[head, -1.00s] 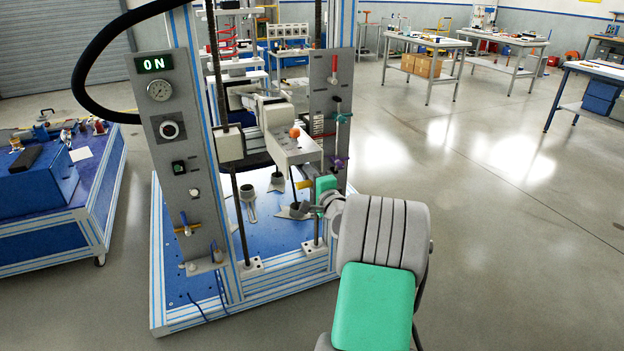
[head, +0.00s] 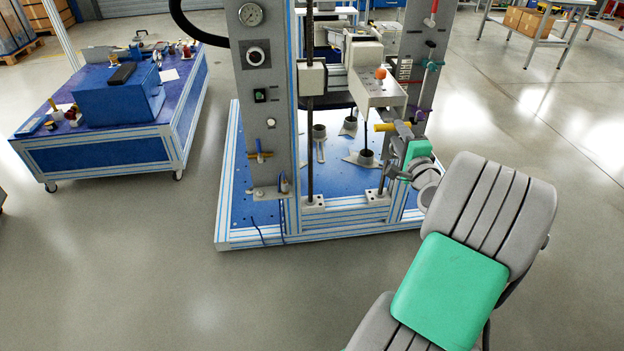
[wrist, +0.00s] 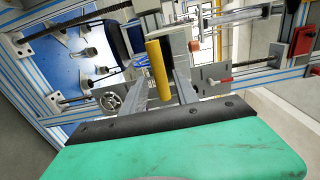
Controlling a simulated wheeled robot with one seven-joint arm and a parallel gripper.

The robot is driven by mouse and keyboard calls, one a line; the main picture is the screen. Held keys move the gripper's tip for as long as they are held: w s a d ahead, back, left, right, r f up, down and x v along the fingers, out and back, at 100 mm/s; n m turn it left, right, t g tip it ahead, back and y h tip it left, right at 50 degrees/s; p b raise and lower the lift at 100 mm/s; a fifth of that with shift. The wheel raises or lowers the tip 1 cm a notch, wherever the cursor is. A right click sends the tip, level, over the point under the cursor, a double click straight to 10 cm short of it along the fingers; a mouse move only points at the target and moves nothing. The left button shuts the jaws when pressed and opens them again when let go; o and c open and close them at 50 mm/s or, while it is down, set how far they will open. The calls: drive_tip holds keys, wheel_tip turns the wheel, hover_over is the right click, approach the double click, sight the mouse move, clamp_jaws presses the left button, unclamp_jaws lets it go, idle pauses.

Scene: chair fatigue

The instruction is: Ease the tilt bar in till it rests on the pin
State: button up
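A yellow round bar (head: 385,127) sticks out beside my gripper (head: 402,131), below the grey box with the orange ball on the test rig. In the wrist view the yellow bar (wrist: 158,72) stands upright in the picture between the two fingers of my gripper (wrist: 161,78). The frames do not clearly show whether the fingers touch it or whether it is the tilt bar. I cannot make out the pin; the bar's far end and what it meets are unclear.
The rig's grey box (head: 380,90) carries an orange ball (head: 381,73). Cup-like fittings (head: 365,157) stand on the blue base plate (head: 270,185). A control panel (head: 264,110) is on the rig's left. A blue cart (head: 100,148) stands farther left, with open floor between.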

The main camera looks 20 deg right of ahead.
drive_tip(key=v, duration=0.6)
drive_tip(key=w+a+f+n+g+y+p, duration=0.1)
drive_tip(key=w+a+n+g+y+p, duration=0.3)
drive_tip(key=a+n, duration=0.7)
drive_tip(key=s+a+n+g+y+p, duration=0.1)
drive_tip(key=a+n+g, duration=0.1)
drive_tip(key=a, duration=0.6)
drive_tip(key=s+a+f+n+g+y, duration=0.1)
drive_tip(key=a+n+g, duration=0.1)
drive_tip(key=a, duration=0.5)
drive_tip(key=shift+s+a+f+g+y+p, duration=0.25)
drive_tip(key=shift+a+g+y+p, duration=0.15)
drive_tip(key=shift+g, duration=0.1)
